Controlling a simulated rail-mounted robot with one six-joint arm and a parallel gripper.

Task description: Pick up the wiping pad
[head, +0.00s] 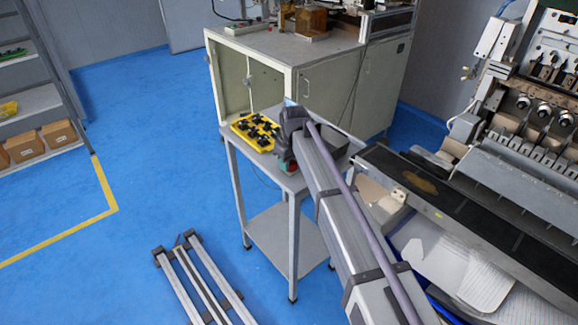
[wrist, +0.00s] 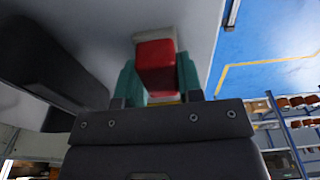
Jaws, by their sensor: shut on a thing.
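The wiping pad (wrist: 155,53) shows in the wrist view as a red block with a pale edge at its far end. My gripper (wrist: 159,78) has its two teal fingers on either side of the red block, shut on it. In the head view my gripper (head: 286,166) is low at the small grey table (head: 281,179), with a bit of red beside it. My arm hides most of the pad there. I cannot tell whether the pad touches the tabletop.
A yellow tray with black parts (head: 256,130) lies on the table left of my gripper. A dark bin (head: 338,147) stands at the table's right side and shows in the wrist view (wrist: 50,65). A cabinet (head: 327,85) stands behind. Blue floor lies open at left.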

